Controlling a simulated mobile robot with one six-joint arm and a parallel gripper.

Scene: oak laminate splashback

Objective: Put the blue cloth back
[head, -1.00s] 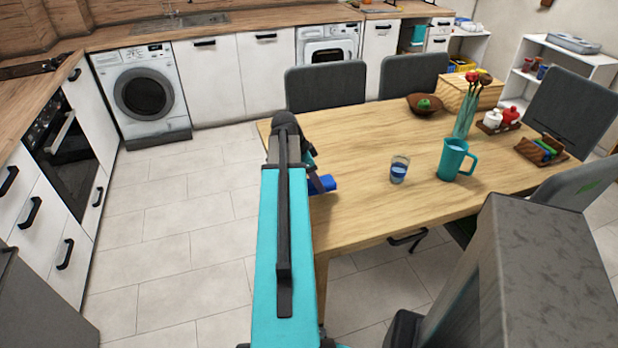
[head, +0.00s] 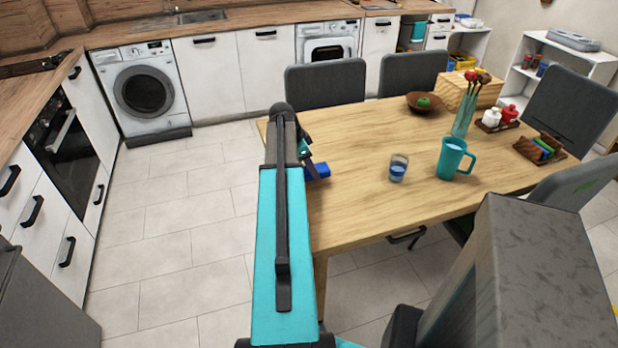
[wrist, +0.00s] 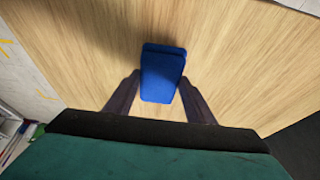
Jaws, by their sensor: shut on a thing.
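The blue cloth (wrist: 162,80) is a small, folded, flat blue block in the wrist view, over the wooden table top. My gripper (wrist: 160,84) is shut on it, with one dark finger at each side. In the head view the cloth (head: 318,170) shows as a small blue patch at the table's left edge, and my arm hides part of it. My gripper (head: 308,163) there is mostly hidden behind my own arm. A dark shadow lies on the table beside the cloth; I cannot tell how high the cloth is above the wood.
The wooden table (head: 370,215) holds a glass (head: 399,168), a teal mug (head: 452,160), a vase of flowers (head: 465,118) and a bowl (head: 424,104). A wooden holder (head: 527,150) with green and blue pieces stands at the right. The table's middle left is clear.

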